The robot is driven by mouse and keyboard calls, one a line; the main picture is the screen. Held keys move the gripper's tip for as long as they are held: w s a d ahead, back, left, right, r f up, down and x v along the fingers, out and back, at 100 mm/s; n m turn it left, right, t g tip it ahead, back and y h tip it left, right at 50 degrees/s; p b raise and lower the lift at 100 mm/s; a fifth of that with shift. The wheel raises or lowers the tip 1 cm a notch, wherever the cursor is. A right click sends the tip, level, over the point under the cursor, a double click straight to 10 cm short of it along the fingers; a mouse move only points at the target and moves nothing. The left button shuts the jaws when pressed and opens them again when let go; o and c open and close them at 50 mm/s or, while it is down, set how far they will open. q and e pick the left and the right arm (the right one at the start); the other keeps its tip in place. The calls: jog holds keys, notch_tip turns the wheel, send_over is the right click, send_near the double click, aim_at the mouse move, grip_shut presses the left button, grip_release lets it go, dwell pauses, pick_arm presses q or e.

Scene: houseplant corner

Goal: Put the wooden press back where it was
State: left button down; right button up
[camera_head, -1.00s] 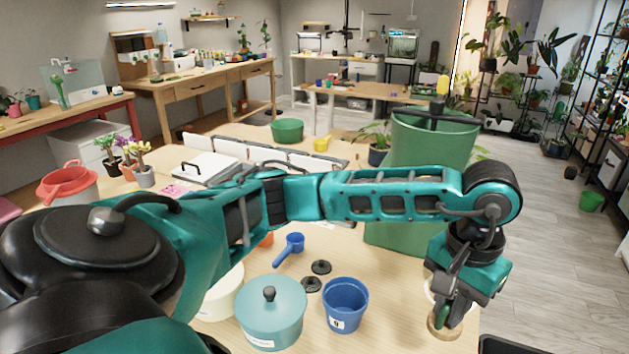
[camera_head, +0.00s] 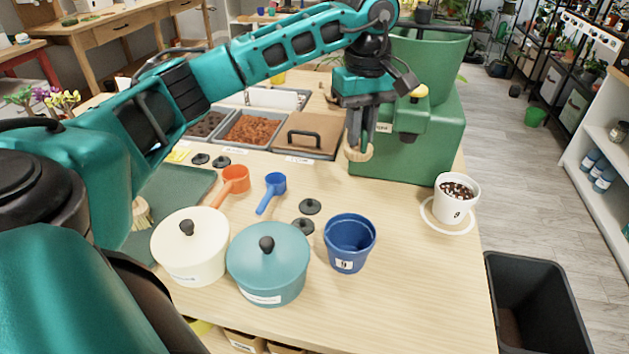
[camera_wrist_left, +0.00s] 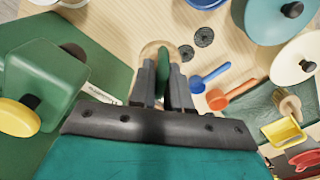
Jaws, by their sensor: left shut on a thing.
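The wooden press has a round pale wooden disc (camera_head: 357,153) and a green handle. My left gripper (camera_head: 361,132) is shut on the handle and holds the press upright, disc down, left of the green machine's front. In the left wrist view the gripper (camera_wrist_left: 165,82) shows with the disc (camera_wrist_left: 153,49) and the green handle between its fingers. The disc appears to be above the table, but the gap is hard to judge. My right gripper is not in view.
The green machine (camera_head: 440,140) stands close on the right. Bins with a brown lid (camera_head: 305,136) lie behind. A blue pot (camera_head: 349,245), lidded teal pot (camera_head: 268,268), cream pot (camera_head: 188,252), scoops and a white pot (camera_head: 455,205) stand nearer. Bare table lies between.

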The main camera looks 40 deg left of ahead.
pick_arm(q)
jog(key=w+a+r+n+b, duration=0.1)
jog(key=a+r+n+b, duration=0.25)
jog(key=a+n, duration=0.7)
jog(key=shift+n, duration=0.45)
jog(key=f+b, duration=0.1)
jog(key=f, duration=0.4)
jog(key=f+b, duration=0.1)
jog(key=f, duration=0.4)
jog(key=f+b, duration=0.1)
jog(key=f, duration=0.4)
jog(key=shift+a+f, duration=0.15)
jog(key=shift+a, duration=0.1)
notch_tip(320, 180, down, 3)
jog(key=shift+f+b, duration=0.2)
jog(key=shift+b, duration=0.1)
jog(key=shift+f, duration=0.3)
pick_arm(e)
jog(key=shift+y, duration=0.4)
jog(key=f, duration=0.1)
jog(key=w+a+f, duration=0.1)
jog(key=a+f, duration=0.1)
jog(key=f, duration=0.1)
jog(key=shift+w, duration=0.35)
